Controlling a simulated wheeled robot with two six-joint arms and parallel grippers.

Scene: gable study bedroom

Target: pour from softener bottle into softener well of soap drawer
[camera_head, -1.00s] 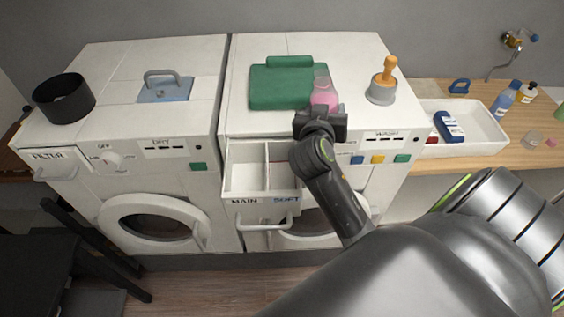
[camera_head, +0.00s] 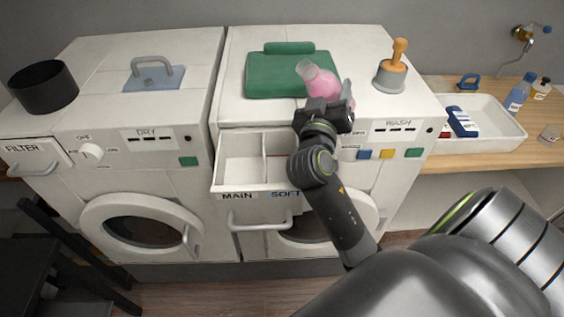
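The softener bottle (camera_head: 321,81), pink and translucent, is tilted with its clear neck end up and to the left. My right gripper (camera_head: 333,97) is shut on it above the front top edge of the washer. The soap drawer (camera_head: 224,187) is pulled out below, with a MAIN compartment (camera_head: 240,160) at left and a SOFT well (camera_head: 277,150) at right. My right wrist hides part of the SOFT well. No liquid stream shows. My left gripper is not in view.
A green folded cloth (camera_head: 270,78) lies on the washer (camera_head: 245,105) behind the bottle. An orange-handled plunger-like tool (camera_head: 392,75) stands to the right. A white tray (camera_head: 500,135) is on the wooden counter. The dryer (camera_head: 100,60) stands at left.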

